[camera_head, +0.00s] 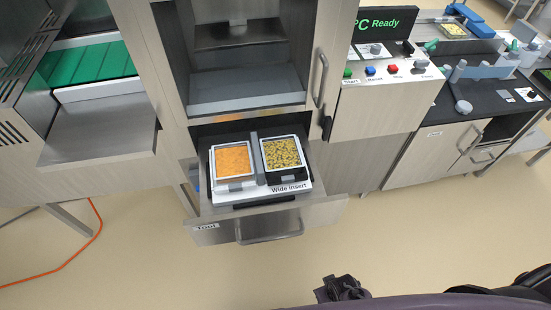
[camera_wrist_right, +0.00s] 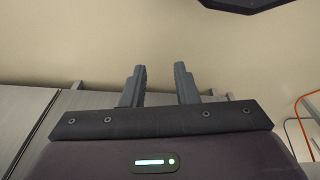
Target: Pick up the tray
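The insert lies in the pulled-out drawer labelled "Tool" (camera_head: 222,234). My right gripper (camera_head: 343,288) is at the bottom of the head view, over the floor, well apart from the trays. In the right wrist view its two fingers (camera_wrist_right: 160,72) stand apart with nothing between them. My left gripper is not in view.
The drawer handle (camera_head: 270,235) sticks out at the front. Above the drawer is an open machine chamber (camera_head: 247,85). A control panel with coloured buttons (camera_head: 385,70) and a black worktop (camera_head: 480,105) stand to the right. An orange cable (camera_head: 75,255) lies at left. The front floor is clear.

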